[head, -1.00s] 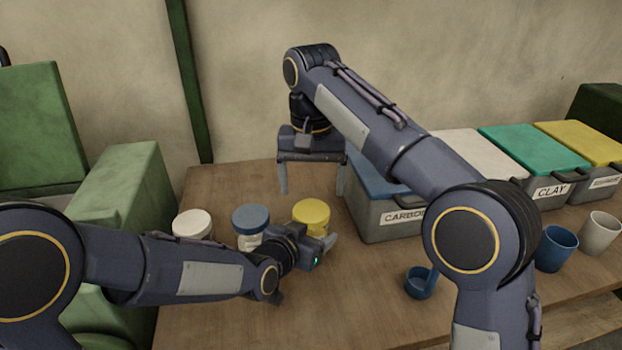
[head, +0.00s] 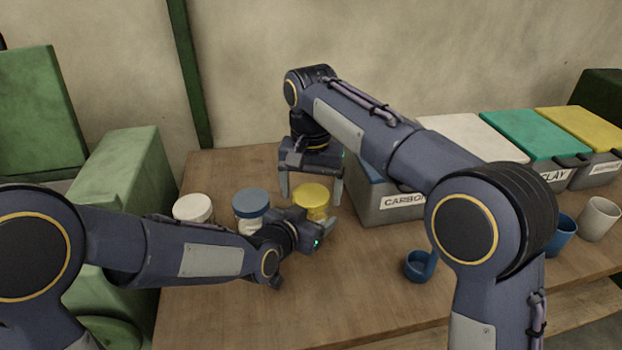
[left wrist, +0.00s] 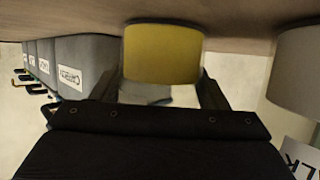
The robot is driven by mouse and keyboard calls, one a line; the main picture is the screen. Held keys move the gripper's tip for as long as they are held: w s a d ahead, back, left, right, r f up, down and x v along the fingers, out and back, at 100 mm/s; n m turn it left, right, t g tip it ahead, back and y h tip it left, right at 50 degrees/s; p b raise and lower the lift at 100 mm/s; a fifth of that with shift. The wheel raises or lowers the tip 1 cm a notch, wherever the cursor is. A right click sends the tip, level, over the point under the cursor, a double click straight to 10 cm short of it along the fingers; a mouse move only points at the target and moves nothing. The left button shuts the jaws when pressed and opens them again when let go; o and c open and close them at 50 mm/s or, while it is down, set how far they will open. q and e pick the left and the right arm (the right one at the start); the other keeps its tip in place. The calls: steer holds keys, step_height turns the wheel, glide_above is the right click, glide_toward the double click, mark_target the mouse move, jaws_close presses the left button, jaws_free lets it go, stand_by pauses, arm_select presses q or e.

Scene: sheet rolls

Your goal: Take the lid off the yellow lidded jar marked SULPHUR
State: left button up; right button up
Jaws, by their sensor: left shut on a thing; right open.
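The yellow-lidded jar (head: 311,196) stands on the table, last in a row of jars. My left gripper (head: 322,228) is low at its front and hides most of its body. In the left wrist view the jar's yellow part (left wrist: 162,54) lies between the fingers, which are shut on the jar; no marking on it can be read. My right gripper (head: 310,199) points down at the lid, open, with one finger to each side of it. I cannot tell whether the fingers touch the lid.
A blue-lidded jar (head: 251,202) and a white-lidded jar (head: 193,207) stand to the left. The CARBON bin (head: 385,208) is close on the right, with more bins beyond. A small blue cup (head: 419,265) stands in front. The table's front middle is clear.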

steer(key=c, duration=1)
steer(key=n, duration=0.3)
steer(key=o, duration=1.1)
steer(key=shift+r, duration=2.3)
steer(key=shift+c, duration=0.5)
steer(key=shift+w+r+m, duration=0.1)
steer(key=shift+r+m, duration=0.75)
steer(key=shift+m, duration=0.05)
steer(key=shift+r+m, duration=0.6)
steer(key=shift+r, duration=0.05)
steer(key=shift+f, duration=3.8)
